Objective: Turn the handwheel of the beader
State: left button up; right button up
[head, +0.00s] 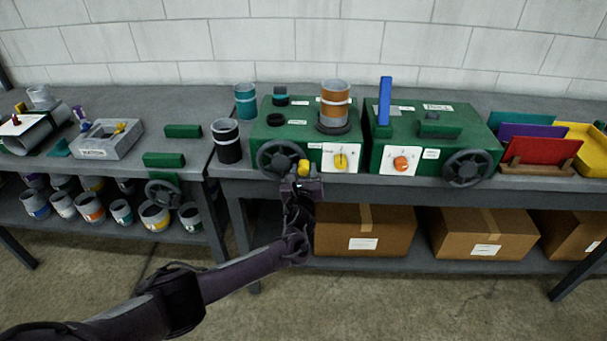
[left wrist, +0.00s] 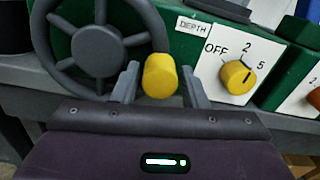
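A green machine (head: 308,133) with a dark spoked handwheel (head: 277,160) stands on the middle bench; its name label is too small to read, so I cannot confirm it is the beader. The wheel fills the upper left of the left wrist view (left wrist: 98,50). Its yellow handle (left wrist: 160,75) sits at the wheel's lower right. My left gripper (head: 303,172) is at this handle, with one finger on each side and narrow gaps showing, so it looks open around it. A yellow dial (left wrist: 237,77) marked OFF, 2, 5 is right of the handle. My right gripper is out of view.
A second green machine (head: 425,135) with an orange dial and its own handwheel (head: 467,168) stands close on the right. A black can (head: 227,142) stands left of the first machine. An orange-banded duct piece (head: 335,103) stands on top. Cardboard boxes (head: 365,230) sit on the shelf below.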

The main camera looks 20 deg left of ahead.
pick_arm(q)
jog(key=v, duration=0.7)
jog(key=shift+s, duration=0.4)
jog(key=shift+f, duration=0.2)
jog(key=s+a+f+n+g, duration=0.25)
jog(key=s+f+n, duration=0.3)
jog(key=f, duration=0.45)
jog(key=s+a+f+n+g+h, duration=0.1)
jog(key=s+f+n+g, duration=0.4)
jog(key=f, duration=0.6)
jog(key=s+a+f+n+g, duration=0.1)
jog(key=s+a+f+n, duration=0.15)
jog(key=s+f, duration=0.6)
jog(key=s+d+f+n+g+h, duration=0.1)
jog(key=s+f+n, duration=0.4)
jog(key=s, duration=0.7)
jog(key=s+d+f+n+g+h, duration=0.1)
jog(key=s+f+n+g, duration=0.3)
jog(key=s, duration=0.9)
jog(key=s+d+f+n+g+h, duration=0.1)
jog(key=s+f+n+g, duration=0.2)
jog(key=s+f+n, duration=0.4)
jog(key=s+f, duration=0.3)
jog(key=s, duration=0.3)
jog(key=shift+s, duration=0.25)
